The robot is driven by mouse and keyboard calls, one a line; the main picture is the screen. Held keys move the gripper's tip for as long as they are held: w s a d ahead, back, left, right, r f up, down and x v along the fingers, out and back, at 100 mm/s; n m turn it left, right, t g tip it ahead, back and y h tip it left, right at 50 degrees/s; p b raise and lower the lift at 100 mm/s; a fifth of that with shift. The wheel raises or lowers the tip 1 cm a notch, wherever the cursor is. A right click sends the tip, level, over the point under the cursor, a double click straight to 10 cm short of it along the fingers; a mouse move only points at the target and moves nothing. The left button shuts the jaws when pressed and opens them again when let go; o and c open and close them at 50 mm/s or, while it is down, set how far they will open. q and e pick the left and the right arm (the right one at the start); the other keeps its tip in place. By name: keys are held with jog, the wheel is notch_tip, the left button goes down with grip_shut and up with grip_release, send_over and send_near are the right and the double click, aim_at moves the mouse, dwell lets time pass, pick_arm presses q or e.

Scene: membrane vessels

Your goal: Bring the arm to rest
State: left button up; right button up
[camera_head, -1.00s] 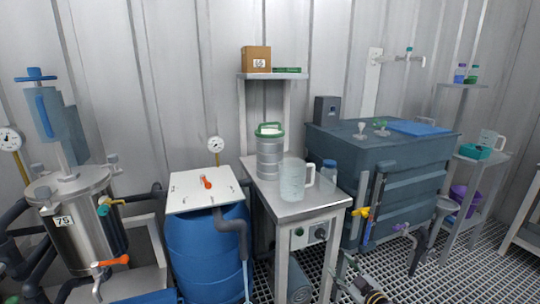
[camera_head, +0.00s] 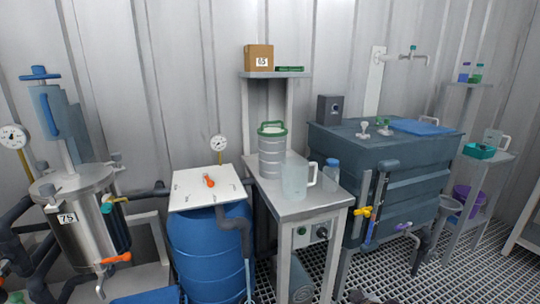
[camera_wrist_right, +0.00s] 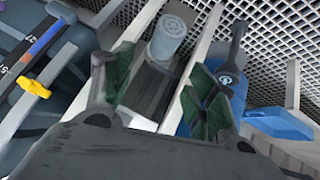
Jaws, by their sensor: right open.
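My right gripper (camera_wrist_right: 160,88) shows in the right wrist view with its two green-padded fingers apart and nothing between them. Beyond the fingers are a pale bluish cylinder (camera_wrist_right: 170,38) and a blue object (camera_wrist_right: 285,123), both clear of the fingertips as far as I can tell. In the head view only a small dark piece of what may be my right arm shows at the bottom edge. My left gripper is not in view.
A steel bench (camera_head: 300,208) carries a clear jug (camera_head: 295,178) and a green-handled canister (camera_head: 270,152). A blue drum (camera_head: 205,255) stands left of it, a dark tank (camera_head: 405,165) right. A yellow-handled valve (camera_head: 362,212) projects from the tank. The grating (camera_head: 465,270) at right is mostly open.

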pick_arm(q)
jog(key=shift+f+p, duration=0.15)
jog(key=shift+p, duration=0.35)
pick_arm(e)
jog(key=s+a+f+m+g+y, duration=0.1)
jog(key=s+a+f, duration=0.3)
jog(key=s, duration=0.6)
jog(key=s+a+f+m+g, duration=0.2)
jog(key=s+a+f+g, duration=0.1)
jog(key=s, duration=0.7)
jog(key=shift+s+a+f+g+y, duration=0.3)
jog(key=shift+a+f+y, duration=0.1)
jog(key=shift+a, duration=0.45)
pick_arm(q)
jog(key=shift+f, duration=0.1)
